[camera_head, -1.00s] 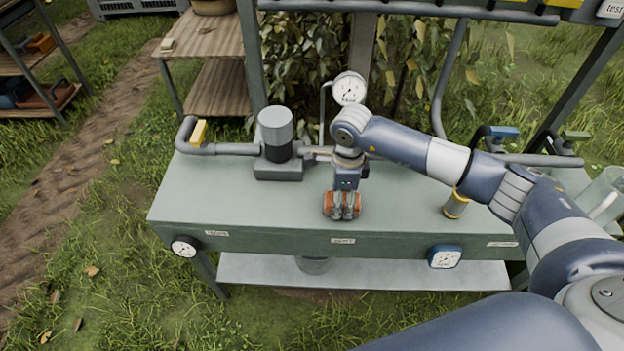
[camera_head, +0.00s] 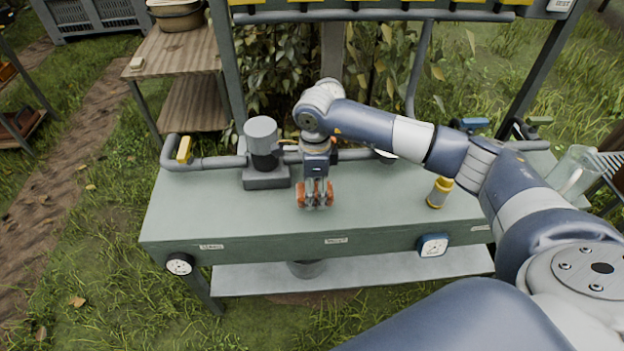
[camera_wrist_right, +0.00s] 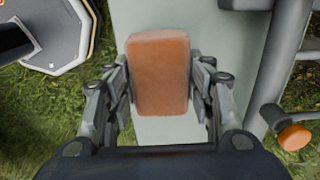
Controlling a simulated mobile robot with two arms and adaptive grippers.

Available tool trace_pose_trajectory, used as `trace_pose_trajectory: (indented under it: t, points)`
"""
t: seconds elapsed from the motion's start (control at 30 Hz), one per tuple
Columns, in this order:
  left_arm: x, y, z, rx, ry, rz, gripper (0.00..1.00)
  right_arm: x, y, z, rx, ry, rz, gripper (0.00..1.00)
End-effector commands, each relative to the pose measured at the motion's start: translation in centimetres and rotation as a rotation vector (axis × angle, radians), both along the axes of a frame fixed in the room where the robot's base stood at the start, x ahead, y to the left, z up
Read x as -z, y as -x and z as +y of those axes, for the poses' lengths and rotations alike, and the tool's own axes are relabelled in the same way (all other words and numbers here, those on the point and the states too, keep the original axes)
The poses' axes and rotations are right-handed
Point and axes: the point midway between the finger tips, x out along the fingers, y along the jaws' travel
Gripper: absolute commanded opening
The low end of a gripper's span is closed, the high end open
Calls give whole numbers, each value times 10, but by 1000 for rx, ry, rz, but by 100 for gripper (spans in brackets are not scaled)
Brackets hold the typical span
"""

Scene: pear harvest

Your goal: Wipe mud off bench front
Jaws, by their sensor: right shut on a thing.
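The grey-green bench (camera_head: 400,208) stands in the middle of the head view. Its front panel (camera_head: 290,250) carries small white labels, and I cannot make out mud on it. My right gripper (camera_head: 316,196) is over the bench top, behind the front edge, shut on an orange sponge-like block (camera_head: 328,196). The right wrist view shows the block (camera_wrist_right: 160,72) between both fingers of the gripper (camera_wrist_right: 160,92), with pale bench surface beneath it and grass on both sides. I cannot tell whether the block touches the bench. My left gripper is not in view.
A grey pump (camera_head: 263,150) with a pipe stands left of my gripper. A yellow-banded cylinder (camera_head: 440,192) and a clear jug (camera_head: 574,170) stand to the right. A round gauge (camera_head: 179,264) and a blue-framed gauge (camera_head: 433,245) sit on the bench front. A wooden shelf (camera_head: 175,60) stands behind left.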

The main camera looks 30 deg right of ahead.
Motion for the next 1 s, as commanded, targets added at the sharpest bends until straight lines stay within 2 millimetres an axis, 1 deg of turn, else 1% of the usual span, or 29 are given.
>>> trace_pose_trajectory:
  t: [0.03, 0.1, 0.3, 0.87, 1.0]
  points:
    - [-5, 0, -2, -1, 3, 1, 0, -8, -1, -1, 1, -1, -1, 30]
    - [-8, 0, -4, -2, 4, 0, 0, -14, -2, -3, 2, -1, -1, 30]
    - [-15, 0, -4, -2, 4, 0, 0, -29, -4, -7, 6, 0, -1, 30]
    - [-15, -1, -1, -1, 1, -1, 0, -30, -4, -7, 7, 0, 0, 30]
    - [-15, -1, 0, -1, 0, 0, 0, -34, -2, -5, -34, -3, -2, 30]
